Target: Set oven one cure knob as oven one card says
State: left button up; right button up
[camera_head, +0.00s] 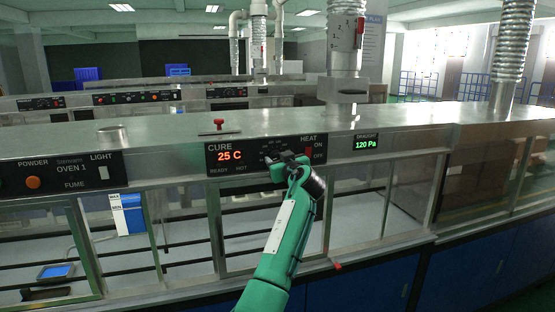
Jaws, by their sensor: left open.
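The oven one control panel (222,168) is on the front of the long metal hood, with the word CURE over a red display (230,156) reading 25 C. READY and HOT are printed below it. Dial marks show right of the display, but the cure knob itself is hidden behind my gripper or cannot be made out. My left gripper (283,161) is open in front of the dial area, between the display and the HEAT switch (308,152). I cannot tell whether it touches the panel. No card for oven one can be read. My right gripper is out of view.
The OVEN 1 panel (62,173) has an orange POWDER button (33,183) and a LIGHT switch. A green display (366,145) reads 120 Pa. A red handle (219,122) stands on the hood top. Glass-fronted bays lie below, with a blue-white box (127,213) behind the glass.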

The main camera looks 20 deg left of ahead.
pick_arm(q)
jog(key=c, duration=1)
jog(key=shift+o, duration=0.2)
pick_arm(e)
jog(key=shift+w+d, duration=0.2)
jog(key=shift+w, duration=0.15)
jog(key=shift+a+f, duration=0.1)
